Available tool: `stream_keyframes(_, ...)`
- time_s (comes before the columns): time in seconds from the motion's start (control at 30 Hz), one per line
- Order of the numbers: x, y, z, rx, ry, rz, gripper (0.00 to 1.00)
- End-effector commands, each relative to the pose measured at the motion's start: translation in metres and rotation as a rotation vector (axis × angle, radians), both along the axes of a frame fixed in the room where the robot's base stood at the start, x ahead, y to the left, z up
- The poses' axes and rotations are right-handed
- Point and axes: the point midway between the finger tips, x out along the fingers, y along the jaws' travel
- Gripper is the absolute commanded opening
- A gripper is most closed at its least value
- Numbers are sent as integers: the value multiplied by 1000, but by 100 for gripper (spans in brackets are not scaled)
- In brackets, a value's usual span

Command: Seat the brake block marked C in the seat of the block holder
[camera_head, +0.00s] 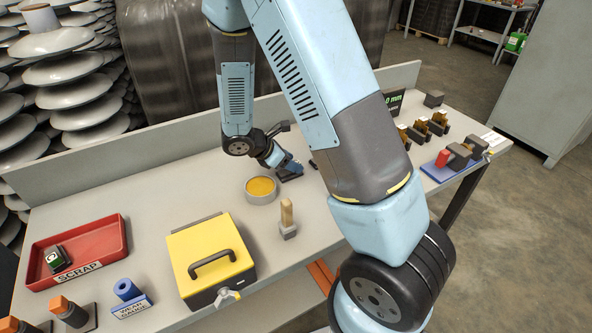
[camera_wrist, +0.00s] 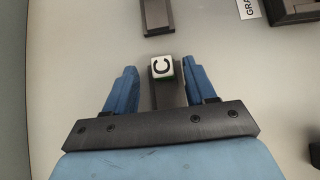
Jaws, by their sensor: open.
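A dark block with a white top face lettered C (camera_wrist: 162,67) lies between the two blue fingers of my gripper (camera_wrist: 160,68) in the wrist view. The fingers are open, one on each side, and gaps show between them and the block. In the head view my gripper (camera_head: 288,170) is low over the bench behind my arm, and I cannot make out the C block there. At the bench's right end a blue base (camera_head: 440,172) carries a red piece and dark blocks. I cannot tell whether it is the block holder.
A round tin with yellow contents (camera_head: 261,190), a wooden-handled tool (camera_head: 287,218) and a yellow box (camera_head: 208,255) stand near my gripper. A red scrap tray (camera_head: 112,240) and a blue wear gauge (camera_head: 130,296) are left. A dark bar (camera_wrist: 157,15) lies beyond the C block.

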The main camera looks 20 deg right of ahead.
Motion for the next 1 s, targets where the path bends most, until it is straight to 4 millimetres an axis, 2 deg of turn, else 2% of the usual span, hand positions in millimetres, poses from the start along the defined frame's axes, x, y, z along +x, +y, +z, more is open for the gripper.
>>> stream_keyframes(0.23, 0, -1, -1, 1, 0, 0, 55)
stream_keyframes(0.8, 1, -1, -1, 1, 0, -1, 2)
stream_keyframes(1.0, 0, -1, -1, 1, 0, -1, 0)
